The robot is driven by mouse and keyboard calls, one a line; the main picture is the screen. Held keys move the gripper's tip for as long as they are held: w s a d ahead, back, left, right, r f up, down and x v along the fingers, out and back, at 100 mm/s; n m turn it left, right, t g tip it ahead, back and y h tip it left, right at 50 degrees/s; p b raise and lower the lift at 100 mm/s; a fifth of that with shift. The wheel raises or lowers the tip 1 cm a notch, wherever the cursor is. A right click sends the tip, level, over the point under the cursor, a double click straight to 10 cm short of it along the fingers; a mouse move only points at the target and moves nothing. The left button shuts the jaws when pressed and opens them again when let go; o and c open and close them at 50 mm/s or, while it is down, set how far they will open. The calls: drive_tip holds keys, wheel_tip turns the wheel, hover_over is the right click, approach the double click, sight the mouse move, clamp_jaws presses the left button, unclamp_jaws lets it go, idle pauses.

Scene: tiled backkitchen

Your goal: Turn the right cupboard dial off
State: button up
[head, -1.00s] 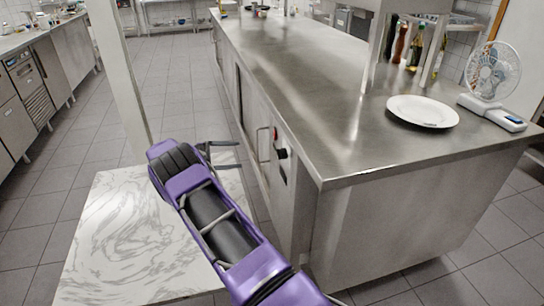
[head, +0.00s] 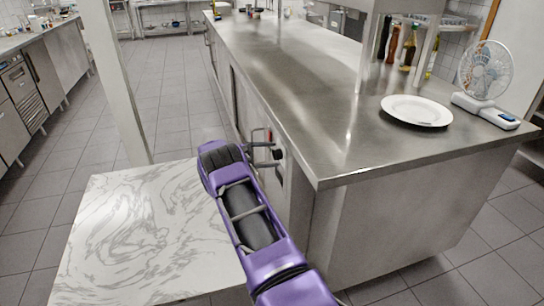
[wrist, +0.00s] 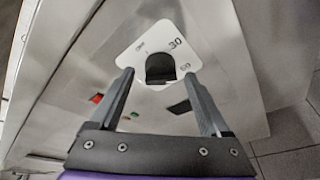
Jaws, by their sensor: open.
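The dial is a black knob (wrist: 160,68) on a white plate (wrist: 176,42) marked 30 and 60, on the side of the steel cupboard. In the wrist view, my gripper (wrist: 158,74) is open, with one finger to either side of the knob. I cannot tell whether the fingers touch it. In the head view my gripper (head: 277,153) reaches the cupboard side near its front corner, and the fingers partly hide the dial area.
A red part (wrist: 97,98) and a dark part (wrist: 181,107) sit on the cupboard face near the dial. The steel counter (head: 300,80) above holds a white plate (head: 417,110) and a fan (head: 486,75). A marble-topped table (head: 145,225) stands left of my arm.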

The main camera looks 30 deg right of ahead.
drive_tip(key=shift+d+f, duration=0.1)
drive_tip(key=shift+d, duration=0.3)
drive_tip(key=shift+c, duration=0.2)
clamp_jaws()
drive_tip(key=shift+w+n+g+y, duration=0.15)
drive_tip(key=shift+n+g+y, duration=0.45)
drive_tip(key=shift+n, duration=1)
drive_tip(key=shift+r, duration=0.2)
drive_tip(key=shift+o, duration=0.2)
unclamp_jaws()
drive_tip(key=shift+f, duration=0.15)
drive_tip(key=v, duration=1.2)
drive_tip(key=shift+w+f, duration=0.2)
